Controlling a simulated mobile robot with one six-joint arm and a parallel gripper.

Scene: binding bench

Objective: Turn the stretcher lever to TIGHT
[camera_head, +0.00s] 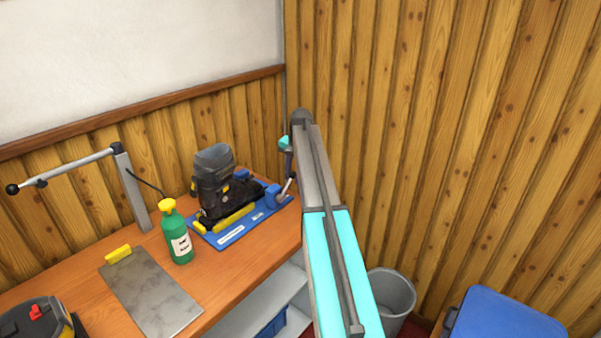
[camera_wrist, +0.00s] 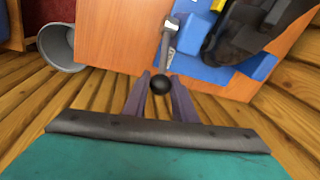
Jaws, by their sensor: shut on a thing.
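The stretcher (camera_head: 231,236) is a blue base on the bench's far right end, with a dark boot-like shape (camera_head: 214,182) on it. Its grey lever (camera_head: 286,188) stands tilted at the base's right end. The lever also shows in the wrist view (camera_wrist: 166,42), running to a black ball knob (camera_wrist: 160,84). My gripper (camera_wrist: 160,92) is shut on this knob, with one finger on each side. In the head view my gripper (camera_head: 290,172) is small and partly hidden beside my arm. White labels on the base are too small to read.
A green bottle (camera_head: 180,246), a metal plate (camera_head: 152,294), a yellow block (camera_head: 119,254) and a post with a long handle (camera_head: 78,165) are on the bench (camera_head: 240,275). A grey bin (camera_head: 393,296) and blue box (camera_head: 505,318) stand right. A plank wall (camera_head: 450,120) is close behind.

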